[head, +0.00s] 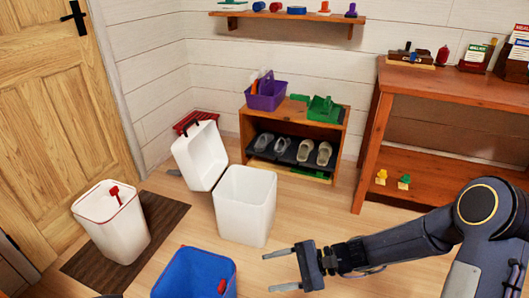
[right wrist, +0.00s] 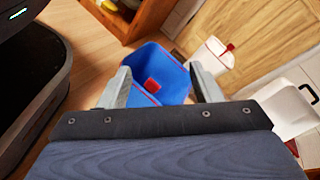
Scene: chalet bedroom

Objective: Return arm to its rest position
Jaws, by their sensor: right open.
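My right arm comes in from the right in the head view. My right gripper (head: 284,269) is open and empty, pointing left above the floor, to the right of the blue bin (head: 196,272). In the right wrist view its two fingers (right wrist: 160,88) are spread wide, with the blue bin (right wrist: 172,70) seen beyond them. A red thing (right wrist: 152,85) shows at the bin in that view. My left gripper is not in view.
White bins (head: 244,205) and (head: 118,225) stand on the floor left of centre; another white container (head: 200,155) leans behind. A low shoe shelf (head: 340,150) and a wooden table (head: 450,88) stand behind my right arm. Bare floor (head: 330,215) lies between.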

